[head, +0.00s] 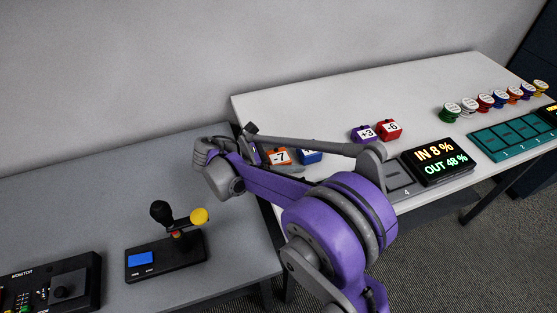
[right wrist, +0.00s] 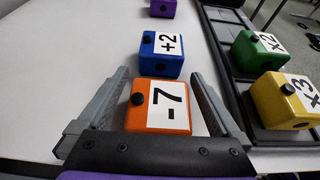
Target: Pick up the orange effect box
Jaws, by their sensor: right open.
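The orange effect box (head: 279,157), marked -7, sits on the white table (head: 300,105), partly behind my right arm in the head view. In the right wrist view the orange box (right wrist: 140,119) lies between the two fingers of my right gripper (right wrist: 160,78), its white label and a black knob facing up. The fingers are open, with a gap visible on each side of the box. In the head view my right gripper (head: 259,147) is beside the box, partly hidden by its own arm. My left gripper does not show.
A blue +2 box (right wrist: 161,67) stands just beyond the orange one. A purple box (head: 363,134) and a red box (head: 390,130) are farther right. A black rack (right wrist: 240,98) holds green (right wrist: 250,52) and yellow (right wrist: 268,103) boxes. A joystick panel (head: 165,257) is on the grey table.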

